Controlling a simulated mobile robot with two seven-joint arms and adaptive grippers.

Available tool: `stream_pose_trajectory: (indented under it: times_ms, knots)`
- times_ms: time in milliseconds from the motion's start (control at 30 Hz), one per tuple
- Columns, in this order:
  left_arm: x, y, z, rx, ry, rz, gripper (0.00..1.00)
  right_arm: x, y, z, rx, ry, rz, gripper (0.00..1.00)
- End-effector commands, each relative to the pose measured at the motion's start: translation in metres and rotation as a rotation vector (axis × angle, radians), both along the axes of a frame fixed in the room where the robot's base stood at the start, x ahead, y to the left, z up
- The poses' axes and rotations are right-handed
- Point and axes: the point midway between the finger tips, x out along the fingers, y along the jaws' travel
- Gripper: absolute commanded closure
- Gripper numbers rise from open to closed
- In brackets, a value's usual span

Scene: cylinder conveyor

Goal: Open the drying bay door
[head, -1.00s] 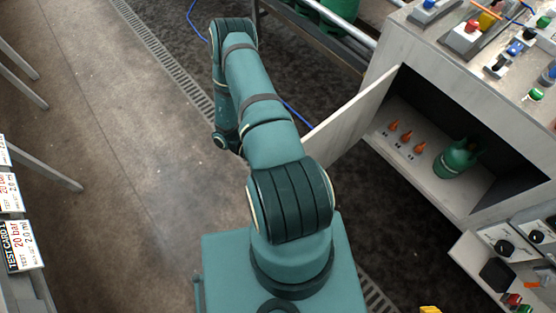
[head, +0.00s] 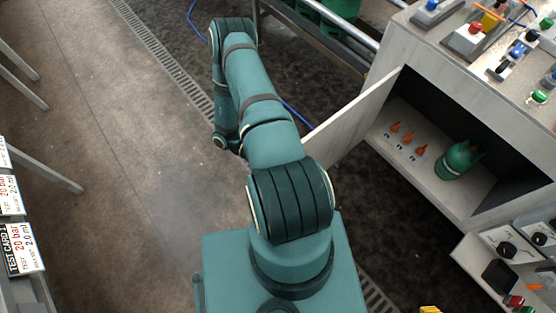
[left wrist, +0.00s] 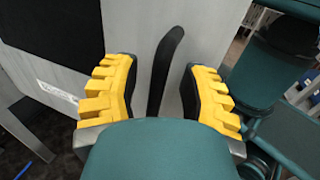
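The drying bay door (head: 352,122) is a pale grey panel. In the head view it stands swung out from the left side of an open cabinet bay. Its lower left part is hidden behind my arm. In the left wrist view, a dark upright handle (left wrist: 163,72) stands in front of a pale grey panel (left wrist: 135,35). My left gripper (left wrist: 165,88) is open, with its yellow fingers either side of the handle and gaps on both sides. My left gripper is hidden in the head view. A yellow tip, probably my right gripper (head: 430,310), barely shows at the bottom edge.
Inside the bay are a green cylinder (head: 458,160) and orange pieces (head: 407,139). Switches and buttons (head: 475,35) cover the cabinet top. A panel with knobs (head: 507,250) is at lower right. Test cards (head: 22,248) stand at far left. The floor at left is clear.

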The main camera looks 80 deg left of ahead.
Motion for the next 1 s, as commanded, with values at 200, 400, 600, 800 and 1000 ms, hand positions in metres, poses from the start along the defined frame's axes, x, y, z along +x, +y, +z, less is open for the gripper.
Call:
stream_pose_trajectory:
  times_ms: [200, 400, 600, 800, 1000]
  knots:
    - [-0.003, 0.003, 0.0, 0.001, -0.001, 0.001, 0.57, 0.0, 0.0, 0.0, 0.0, 0.0, 0.0, 0.53]
    - [-0.025, 0.022, -0.001, 0.003, 0.001, 0.001, 0.57, 0.0, 0.0, 0.0, 0.0, 0.0, 0.0, 0.53]
    - [-0.057, 0.05, 0.0, 0.003, 0.002, 0.001, 0.57, 0.0, 0.0, 0.0, 0.0, 0.0, 0.0, 0.53]
    - [-0.08, 0.071, 0.0, 0.001, 0.001, 0.001, 0.57, 0.0, 0.0, 0.0, 0.0, 0.0, 0.0, 0.53]
    - [-0.089, 0.079, 0.0, 0.0, 0.0, 0.0, 0.57, 0.0, 0.0, 0.0, 0.0, 0.0, 0.0, 0.53]
